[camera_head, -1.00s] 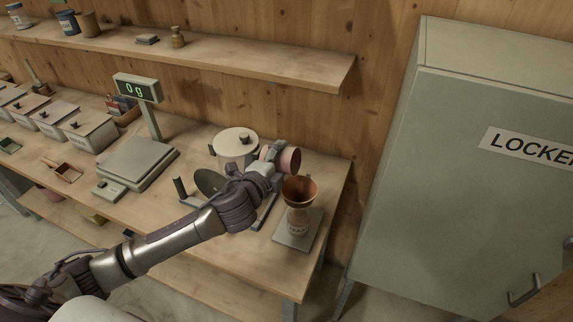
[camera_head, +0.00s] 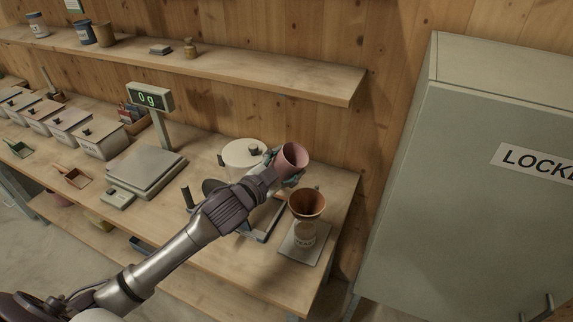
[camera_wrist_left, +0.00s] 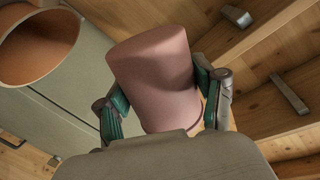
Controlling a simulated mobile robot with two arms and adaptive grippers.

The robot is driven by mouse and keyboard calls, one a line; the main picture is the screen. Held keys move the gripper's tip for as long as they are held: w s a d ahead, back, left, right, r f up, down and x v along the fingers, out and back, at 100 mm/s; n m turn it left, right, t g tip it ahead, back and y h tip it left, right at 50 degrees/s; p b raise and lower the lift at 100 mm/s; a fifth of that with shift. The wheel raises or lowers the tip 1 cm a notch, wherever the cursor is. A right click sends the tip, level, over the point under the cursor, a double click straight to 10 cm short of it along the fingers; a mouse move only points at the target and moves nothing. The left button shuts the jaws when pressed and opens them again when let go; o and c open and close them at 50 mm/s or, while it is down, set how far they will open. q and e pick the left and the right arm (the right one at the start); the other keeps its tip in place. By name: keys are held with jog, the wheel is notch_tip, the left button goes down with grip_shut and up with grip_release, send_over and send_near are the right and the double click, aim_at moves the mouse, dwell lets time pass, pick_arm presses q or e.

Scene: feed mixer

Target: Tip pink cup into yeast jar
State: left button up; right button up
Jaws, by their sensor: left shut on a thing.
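The pink cup (camera_head: 293,157) is held by my left gripper (camera_head: 284,172), which is shut on its sides; the cup leans, its mouth facing up and toward the camera. In the left wrist view the cup (camera_wrist_left: 158,80) sits between both fingers (camera_wrist_left: 165,95). The jar (camera_head: 305,236) stands on a small grey plate with a copper-coloured funnel (camera_head: 307,204) in its mouth. The funnel also shows at the upper left of the left wrist view (camera_wrist_left: 38,48). The cup is above and slightly left of the funnel, apart from it. The cup's contents cannot be made out. My right gripper is not in view.
A white lidded pot (camera_head: 241,155) stands just behind my left wrist. A scale (camera_head: 146,170) with a display reading 0 g is to the left, beside several lidded bins. A grey-green locker (camera_head: 450,200) stands right of the bench. A shelf (camera_head: 250,68) runs along the wall above.

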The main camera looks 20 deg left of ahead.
pick_arm(q)
jog(key=shift+d+f+n, duration=0.25)
jog(key=shift+d+n, duration=0.05)
jog(key=shift+n, duration=0.6)
jog(key=n, duration=0.2)
jog(key=d+n+t, duration=0.1)
jog(key=n, duration=0.1)
jog(key=shift+r+h+b, duration=0.2)
jog(key=shift+h+b, duration=0.2)
jog(key=shift+r+p, duration=0.6)
jog(key=shift+p, duration=0.2)
jog(key=shift+f, duration=0.1)
jog(key=shift+s+f, duration=0.1)
